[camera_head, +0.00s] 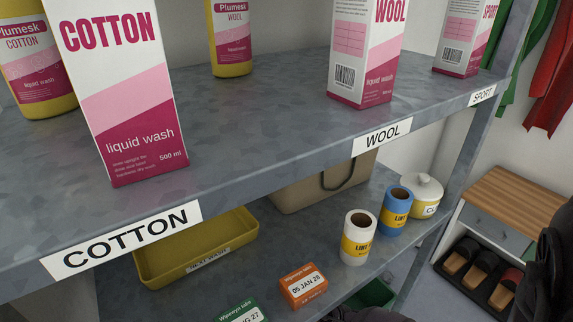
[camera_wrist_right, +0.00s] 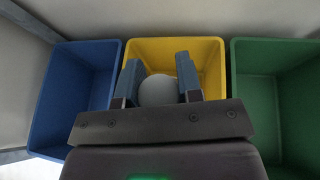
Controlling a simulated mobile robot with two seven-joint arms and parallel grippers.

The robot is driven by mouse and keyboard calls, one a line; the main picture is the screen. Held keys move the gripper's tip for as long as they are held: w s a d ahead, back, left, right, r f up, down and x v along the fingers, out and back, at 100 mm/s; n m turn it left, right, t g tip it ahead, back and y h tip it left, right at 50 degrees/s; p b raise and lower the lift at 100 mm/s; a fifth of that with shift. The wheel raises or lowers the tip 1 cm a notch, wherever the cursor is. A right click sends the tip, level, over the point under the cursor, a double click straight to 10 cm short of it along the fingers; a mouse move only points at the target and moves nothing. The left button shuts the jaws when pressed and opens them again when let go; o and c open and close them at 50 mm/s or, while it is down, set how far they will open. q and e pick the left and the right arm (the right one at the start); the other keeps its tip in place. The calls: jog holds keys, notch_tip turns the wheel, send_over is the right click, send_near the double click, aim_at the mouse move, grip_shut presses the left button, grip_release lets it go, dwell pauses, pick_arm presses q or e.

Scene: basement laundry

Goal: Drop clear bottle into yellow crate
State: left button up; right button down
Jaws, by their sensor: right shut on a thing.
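My right gripper (camera_wrist_right: 158,70) is shut on the clear bottle (camera_wrist_right: 158,91), of which only a pale grey rounded part shows between the two fingers in the right wrist view. The yellow crate (camera_wrist_right: 212,52) lies beyond the fingers in that view, with the bottle and fingertips in front of its opening. The crate's floor is partly hidden by them. I cannot tell how high above the crate the bottle is. The yellow crate is not seen in the head view. My left gripper is in neither view.
A blue crate (camera_wrist_right: 75,85) stands left of the yellow one and a green crate (camera_wrist_right: 270,85) right of it. In the head view, shelves hold cartons (camera_head: 120,90), a yellow tray (camera_head: 160,270), rolls (camera_head: 357,238) and small boxes (camera_head: 303,286). A wooden-topped shoe bench (camera_head: 510,200) stands at right.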

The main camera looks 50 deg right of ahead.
jog(key=c, duration=0.7)
grip_release()
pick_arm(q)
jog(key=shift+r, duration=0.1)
pick_arm(e)
jog(key=shift+s+r, duration=0.1)
jog(key=shift+s, duration=0.2)
pick_arm(q)
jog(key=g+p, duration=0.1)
jog(key=p, duration=0.1)
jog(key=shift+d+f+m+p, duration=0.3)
jog(key=shift+p, duration=0.05)
pick_arm(e)
jog(key=v, duration=1)
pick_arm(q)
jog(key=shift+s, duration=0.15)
pick_arm(e)
jog(key=shift+s, duration=0.1)
